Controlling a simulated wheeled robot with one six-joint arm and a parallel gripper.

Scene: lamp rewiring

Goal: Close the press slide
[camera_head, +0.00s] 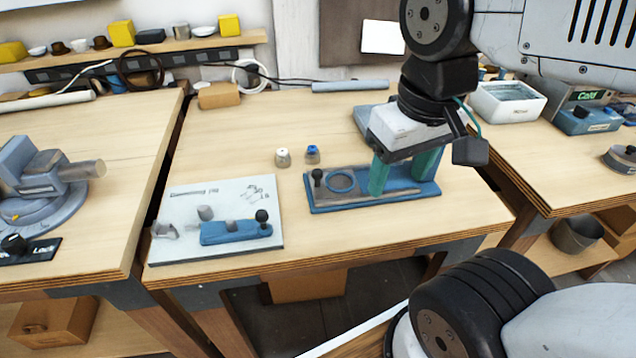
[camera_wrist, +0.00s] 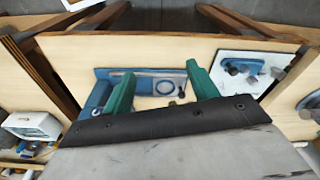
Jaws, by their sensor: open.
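The blue-based fixture (camera_head: 325,206), which I take to be the press, lies on the middle bench. It carries a grey plate with a blue ring (camera_head: 341,181), a black knob (camera_head: 317,176) at its left end and a long rail along its front. My gripper (camera_head: 400,184) is open, pointing down over the right part of the fixture, its teal fingers apart. In the wrist view, the gripper (camera_wrist: 162,90) shows the ring (camera_wrist: 165,88) and knob (camera_wrist: 181,94) between its fingers. My gripper hides part of the fixture, and I cannot tell whether the fingers touch it.
A white board (camera_head: 215,190) with a blue slide piece and black knob lies to the left. Two small capped pieces (camera_head: 283,157) (camera_head: 312,154) stand behind the fixture. A vise-like device (camera_head: 40,185) sits on the left bench. Bare wood lies in front of the fixture.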

